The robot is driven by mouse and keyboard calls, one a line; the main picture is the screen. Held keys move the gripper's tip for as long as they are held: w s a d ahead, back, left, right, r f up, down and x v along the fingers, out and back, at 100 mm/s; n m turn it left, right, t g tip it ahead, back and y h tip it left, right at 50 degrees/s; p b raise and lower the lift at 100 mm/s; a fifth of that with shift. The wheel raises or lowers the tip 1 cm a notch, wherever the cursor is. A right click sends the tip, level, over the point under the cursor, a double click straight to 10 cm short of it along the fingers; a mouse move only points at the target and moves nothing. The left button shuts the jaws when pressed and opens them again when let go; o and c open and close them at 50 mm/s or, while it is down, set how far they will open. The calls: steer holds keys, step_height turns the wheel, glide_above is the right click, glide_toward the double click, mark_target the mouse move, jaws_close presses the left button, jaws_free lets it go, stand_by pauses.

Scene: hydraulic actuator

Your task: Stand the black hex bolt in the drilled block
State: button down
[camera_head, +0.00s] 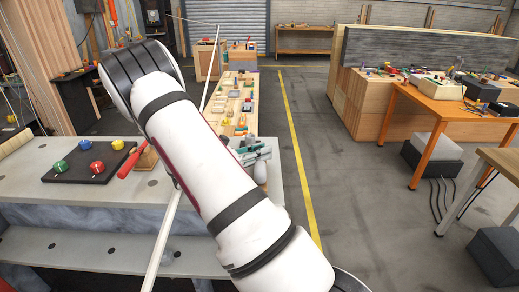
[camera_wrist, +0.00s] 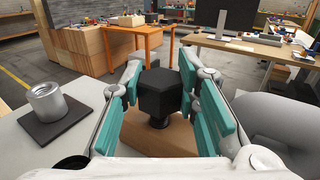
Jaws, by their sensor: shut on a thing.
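In the wrist view, the black hex bolt (camera_wrist: 160,92) is between the teal finger pads of my gripper (camera_wrist: 160,82), which is shut on its head. The bolt is upright, head up, with a short piece of dark shank showing below. Under it is a light-brown wooden block (camera_wrist: 132,140), partly hidden by my fingers. I cannot tell whether the shank is in a hole of the block or just above it. In the head view, part of my gripper (camera_head: 255,152) shows beside my arm; the bolt is hidden there.
A metal cylinder stands on a dark plate (camera_wrist: 62,122) left of my gripper. In the head view, a dark board (camera_head: 78,176) with coloured knobs and a red-handled tool (camera_head: 129,164) lie on the grey bench (camera_head: 60,197). An orange table (camera_head: 432,112) stands apart at right.

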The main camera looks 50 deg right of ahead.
steer(key=shift+f, duration=1.1)
steer(key=c, duration=1.2)
jaws_free()
steer(key=shift+o, duration=0.2)
steer(key=shift+o, duration=0.2)
steer(key=o, duration=0.5)
steer(key=shift+s+f, duration=0.1)
